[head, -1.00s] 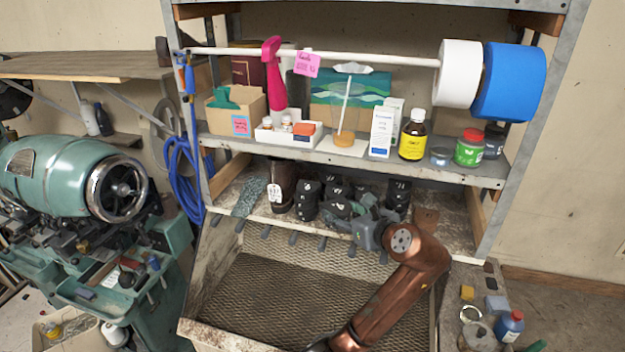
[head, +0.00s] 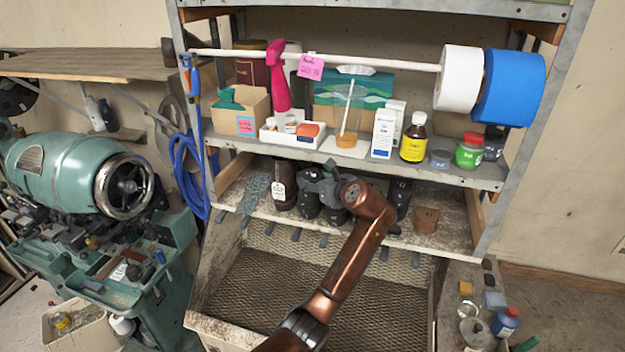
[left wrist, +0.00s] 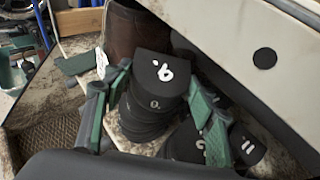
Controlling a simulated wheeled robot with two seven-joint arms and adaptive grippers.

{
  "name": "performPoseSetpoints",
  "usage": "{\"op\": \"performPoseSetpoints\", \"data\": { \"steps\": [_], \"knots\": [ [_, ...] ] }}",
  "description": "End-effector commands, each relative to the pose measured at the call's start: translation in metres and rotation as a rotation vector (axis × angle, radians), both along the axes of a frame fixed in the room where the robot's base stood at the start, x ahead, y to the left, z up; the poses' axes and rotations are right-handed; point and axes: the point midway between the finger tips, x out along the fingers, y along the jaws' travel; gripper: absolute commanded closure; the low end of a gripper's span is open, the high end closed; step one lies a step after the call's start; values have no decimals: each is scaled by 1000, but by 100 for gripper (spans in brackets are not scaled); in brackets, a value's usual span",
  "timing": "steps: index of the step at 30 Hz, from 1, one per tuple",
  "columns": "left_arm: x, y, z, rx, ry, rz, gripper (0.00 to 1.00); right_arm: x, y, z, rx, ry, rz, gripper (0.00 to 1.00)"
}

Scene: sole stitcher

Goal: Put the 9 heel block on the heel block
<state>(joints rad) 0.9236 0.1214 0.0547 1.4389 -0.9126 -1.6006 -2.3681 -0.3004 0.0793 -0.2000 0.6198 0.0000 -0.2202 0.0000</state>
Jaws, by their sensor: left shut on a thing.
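My left gripper (head: 320,185) is over the lower shelf, above the dark heel blocks. In the left wrist view its green-padded fingers (left wrist: 158,95) are shut on the sides of a black heel block (left wrist: 150,68) with a white mark that reads like a 9. Right below it is a stack of black heel blocks (left wrist: 150,120), its upper one marked with a small round figure. I cannot tell whether the held block touches this stack. In the head view the arm and gripper hide most of the held block. My right gripper is not in view.
More black blocks stand close by, one marked 11 (left wrist: 245,145). A brown boot-like piece with a white tag (head: 283,185) stands left of the blocks and a brown block (head: 426,220) to the right. The upper shelf (head: 270,150) overhangs; a mesh tray (head: 300,290) lies in front.

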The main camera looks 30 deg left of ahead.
Motion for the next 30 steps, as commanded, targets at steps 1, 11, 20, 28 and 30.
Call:
{"op": "performPoseSetpoints", "data": {
  "steps": [1, 11, 20, 28, 30],
  "knots": [
    [4, 9, 3, 2, -1, 3, 64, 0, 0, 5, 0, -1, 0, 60],
    [5, 9, -14, 0, -2, -1, 64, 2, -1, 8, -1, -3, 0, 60],
    [5, 9, -17, 0, 0, 0, 42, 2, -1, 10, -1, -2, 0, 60],
    [5, 9, -16, 0, 0, 0, 31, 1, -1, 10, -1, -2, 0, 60],
    [5, 9, -16, 0, 0, 0, 31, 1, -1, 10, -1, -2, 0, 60]
  ]
}}
